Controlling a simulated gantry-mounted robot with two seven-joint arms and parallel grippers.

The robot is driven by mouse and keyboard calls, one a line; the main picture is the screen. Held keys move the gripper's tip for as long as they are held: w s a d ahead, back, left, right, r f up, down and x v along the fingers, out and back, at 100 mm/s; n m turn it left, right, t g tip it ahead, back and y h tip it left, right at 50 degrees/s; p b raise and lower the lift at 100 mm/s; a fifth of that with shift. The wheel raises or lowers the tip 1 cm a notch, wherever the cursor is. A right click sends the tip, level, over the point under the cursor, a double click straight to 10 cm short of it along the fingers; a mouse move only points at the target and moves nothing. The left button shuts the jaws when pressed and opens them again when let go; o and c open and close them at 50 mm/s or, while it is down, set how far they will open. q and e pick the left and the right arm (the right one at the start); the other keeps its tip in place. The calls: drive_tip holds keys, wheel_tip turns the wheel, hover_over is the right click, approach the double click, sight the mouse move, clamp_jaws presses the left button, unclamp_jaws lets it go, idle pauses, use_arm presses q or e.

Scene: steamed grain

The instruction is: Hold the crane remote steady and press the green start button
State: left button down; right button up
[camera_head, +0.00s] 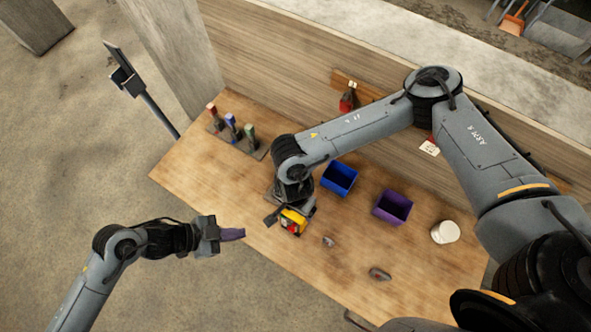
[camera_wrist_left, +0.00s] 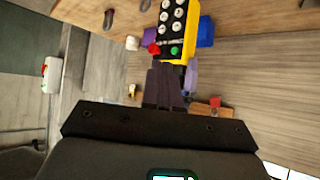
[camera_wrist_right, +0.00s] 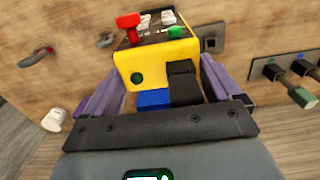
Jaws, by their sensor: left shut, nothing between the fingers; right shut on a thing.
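The yellow and black crane remote (camera_head: 292,222) is at the near left part of the table in the head view. My right gripper (camera_wrist_right: 160,85) is shut on it, with purple fingers on both sides. The green button (camera_wrist_right: 176,31) and a red knob (camera_wrist_right: 129,21) show on its top face in the right wrist view. In the left wrist view the remote (camera_wrist_left: 189,45) shows the green button (camera_wrist_left: 174,50) and several grey buttons. My left gripper (camera_head: 238,234) is shut and empty, left of the remote and apart from it. Its fingertips point towards the remote.
A blue bin (camera_head: 339,178), a purple bin (camera_head: 393,207) and a white cup (camera_head: 445,232) stand to the right on the table. Several colored handles (camera_head: 231,120) stand at the far left corner. Two small metal pieces (camera_head: 380,274) lie near the front.

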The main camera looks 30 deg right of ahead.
use_arm(q)
drive_tip(key=n+t+h, duration=0.3)
drive_tip(key=t, duration=0.3)
approach(286, 216)
drive_tip(key=x, duration=0.4)
drive_tip(key=shift+d+f, duration=0.15)
drive_tip(key=shift+f, duration=0.15)
drive_tip(key=shift+s+d+f+n+t, duration=0.15)
drive_tip(key=shift+d+n+t, duration=0.3)
drive_tip(key=shift+t, duration=0.35)
drive_tip(key=shift+s+a+n+t, duration=0.1)
drive_tip(key=shift+a+n+t, duration=0.1)
drive_tip(key=shift+n+t, duration=0.85)
drive_tip(key=s+a+f+n+t+y, duration=0.3)
drive_tip(key=s+a+n+t+y, duration=0.1)
drive_tip(key=a+n+y, duration=0.3)
drive_tip(key=shift+a+f+n+t, duration=0.15)
drive_tip(key=shift+a+n+t, duration=0.3)
drive_tip(key=shift+a, duration=0.3)
drive_tip(key=shift+w+d, duration=0.1)
drive_tip(key=shift+d, duration=0.05)
drive_tip(key=w+d, duration=0.3)
drive_tip(key=d, duration=0.4)
drive_tip(key=shift+w+d, duration=0.25)
drive_tip(key=shift+d, duration=0.15)
